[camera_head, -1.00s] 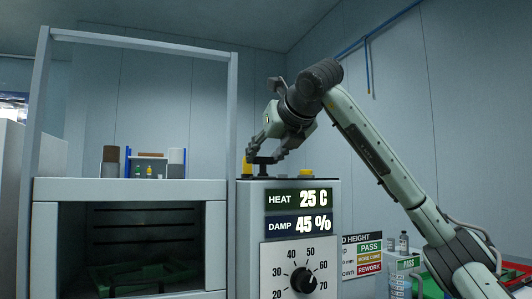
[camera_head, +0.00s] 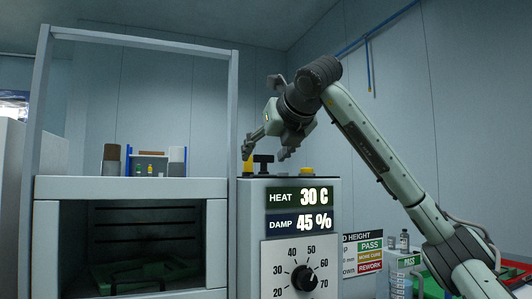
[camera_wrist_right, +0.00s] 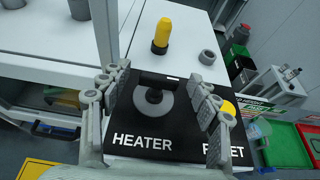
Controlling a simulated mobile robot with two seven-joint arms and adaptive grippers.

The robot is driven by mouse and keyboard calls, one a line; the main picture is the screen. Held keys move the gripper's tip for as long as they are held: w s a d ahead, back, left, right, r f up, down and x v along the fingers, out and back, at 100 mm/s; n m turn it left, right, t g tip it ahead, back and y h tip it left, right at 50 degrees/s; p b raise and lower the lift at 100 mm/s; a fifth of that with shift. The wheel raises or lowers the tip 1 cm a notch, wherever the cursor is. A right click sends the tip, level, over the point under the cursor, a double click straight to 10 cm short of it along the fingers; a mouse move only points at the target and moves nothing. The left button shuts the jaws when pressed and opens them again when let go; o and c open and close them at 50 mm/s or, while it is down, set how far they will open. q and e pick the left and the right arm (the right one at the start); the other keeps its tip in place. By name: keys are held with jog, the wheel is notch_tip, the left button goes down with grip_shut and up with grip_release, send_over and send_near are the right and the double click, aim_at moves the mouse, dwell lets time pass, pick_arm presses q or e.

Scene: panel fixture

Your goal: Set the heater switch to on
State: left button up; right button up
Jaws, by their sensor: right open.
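The heater switch (camera_head: 263,163) is a dark T-shaped handle on top of the grey control box (camera_head: 253,225). In the right wrist view the switch (camera_wrist_right: 154,96) stands on a grey disc above the word HEATER. My right gripper (camera_head: 265,153) is open, with its fingers apart on either side of the switch. The right wrist view also shows the gripper (camera_wrist_right: 159,76) with a gap between each finger and the handle. The display (camera_head: 302,197) reads HEAT 30 C, and the damp display (camera_head: 299,223) reads 45 %. My left gripper is not in view.
A yellow-topped post (camera_wrist_right: 162,33) stands beyond the black panel. A yellow button (camera_wrist_right: 228,107) by the partly hidden second label is close to my right finger. A numbered dial (camera_head: 304,279) is on the box front. A framed oven-like chamber (camera_head: 130,190) stands to the left.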

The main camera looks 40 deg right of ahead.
jog(key=v, duration=1.2)
jog(key=shift+f, duration=0.1)
